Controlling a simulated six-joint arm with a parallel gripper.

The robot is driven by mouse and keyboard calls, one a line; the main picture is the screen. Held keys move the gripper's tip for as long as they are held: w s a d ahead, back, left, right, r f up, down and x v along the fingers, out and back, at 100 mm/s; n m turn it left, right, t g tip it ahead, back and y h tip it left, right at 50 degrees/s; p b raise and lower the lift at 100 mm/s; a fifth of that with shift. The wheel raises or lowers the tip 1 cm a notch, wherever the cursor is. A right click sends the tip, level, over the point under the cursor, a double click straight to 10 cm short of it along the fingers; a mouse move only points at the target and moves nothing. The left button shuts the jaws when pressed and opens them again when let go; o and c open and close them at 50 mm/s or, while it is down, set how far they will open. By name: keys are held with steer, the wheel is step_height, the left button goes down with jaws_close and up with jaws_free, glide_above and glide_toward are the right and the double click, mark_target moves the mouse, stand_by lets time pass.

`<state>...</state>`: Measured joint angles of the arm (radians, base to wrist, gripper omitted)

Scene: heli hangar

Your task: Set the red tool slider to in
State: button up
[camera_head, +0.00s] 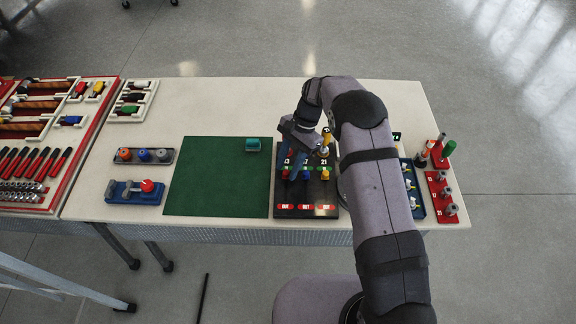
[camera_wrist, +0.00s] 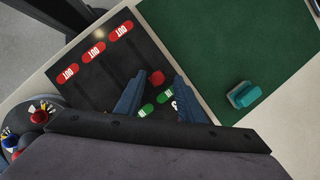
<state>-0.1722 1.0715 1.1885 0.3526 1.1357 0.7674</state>
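The dark slider panel (camera_head: 293,197) lies right of the green mat, with red OUT labels along its near edge. The red tool slider knob (camera_head: 285,174) is on its left track; in the wrist view the red knob (camera_wrist: 157,77) is nearer the green IN labels (camera_wrist: 163,97) than the OUT labels (camera_wrist: 122,30). My gripper (camera_head: 292,168) is over the panel. In the wrist view my gripper (camera_wrist: 159,76) is open, its fingers on either side of the red knob with gaps visible. A blue knob (camera_head: 305,174) and a yellow knob (camera_head: 325,174) sit right of it.
The green mat (camera_head: 215,185) is clear except for a teal block (camera_head: 253,145). A blue tray (camera_head: 413,190) and red stands (camera_head: 441,195) are to the right.

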steer(key=shift+r, duration=0.1)
steer(key=b+v, duration=0.2)
steer(key=v, duration=0.5)
steer(key=shift+d, duration=0.1)
stand_by(0.4)
steer(key=s+d+r+n+t+h, duration=0.2)
steer(key=s+d+r+n, duration=0.25)
steer(key=s+d, duration=0.45)
steer(key=s+d+n, duration=0.2)
steer(key=s, duration=0.6)
steer(key=s+d+n+t+h, duration=0.1)
steer(key=s+d+n, duration=0.1)
steer(key=s, duration=0.6)
steer(key=shift+s+d+f, duration=0.35)
steer(key=shift+d, duration=0.15)
steer(key=shift+n, duration=0.25)
stand_by(1.4)
